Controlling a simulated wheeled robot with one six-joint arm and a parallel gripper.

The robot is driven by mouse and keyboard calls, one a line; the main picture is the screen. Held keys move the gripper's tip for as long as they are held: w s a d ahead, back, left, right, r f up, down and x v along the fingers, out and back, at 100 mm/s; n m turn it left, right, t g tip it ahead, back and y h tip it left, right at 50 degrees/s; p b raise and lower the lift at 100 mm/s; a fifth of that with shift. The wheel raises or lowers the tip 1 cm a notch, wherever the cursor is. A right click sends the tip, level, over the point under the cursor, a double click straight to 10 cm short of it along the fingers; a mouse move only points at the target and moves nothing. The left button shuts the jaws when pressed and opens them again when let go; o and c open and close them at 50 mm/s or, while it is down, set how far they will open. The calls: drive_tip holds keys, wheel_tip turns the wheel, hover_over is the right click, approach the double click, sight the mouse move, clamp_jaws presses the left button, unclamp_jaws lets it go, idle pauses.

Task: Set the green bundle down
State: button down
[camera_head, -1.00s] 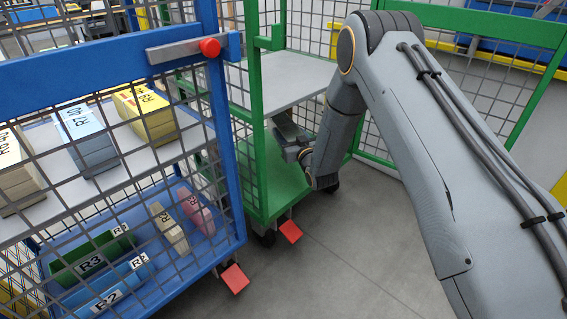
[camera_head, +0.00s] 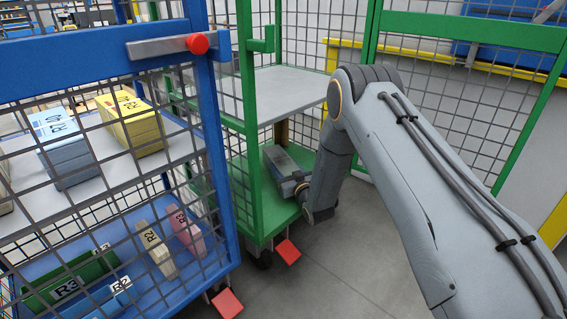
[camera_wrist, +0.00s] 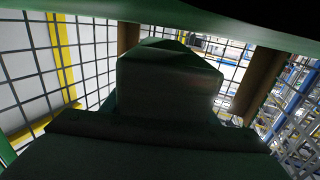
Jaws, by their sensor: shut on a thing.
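My gripper (camera_head: 292,178) is at the lower deck (camera_head: 263,218) of the green trolley, under its grey upper shelf. It is shut on a dark, shadowed green bundle (camera_head: 278,158). The bundle lies low over the deck; I cannot tell whether it touches it. In the wrist view the bundle (camera_wrist: 165,85) is a dark block filling the middle, and the jaw tips are not clear.
A blue trolley (camera_head: 218,170) at left holds several bundles, including a green R3 bundle (camera_head: 68,283). Red pedals (camera_head: 288,251) stick out at floor level.

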drive_tip(key=shift+f, duration=0.75)
drive_tip(key=shift+f, duration=0.1)
drive_tip(key=c, duration=0.7)
unclamp_jaws()
drive_tip(key=shift+f+b, duration=0.2)
drive_tip(key=shift+b, duration=0.1)
drive_tip(key=shift+r, duration=0.15)
drive_tip(key=shift+s+d, duration=0.1)
drive_tip(key=shift+s, duration=0.2)
drive_tip(key=p+v, duration=0.5)
drive_tip(key=v, duration=0.6)
drive_tip(key=shift+s+d, duration=0.15)
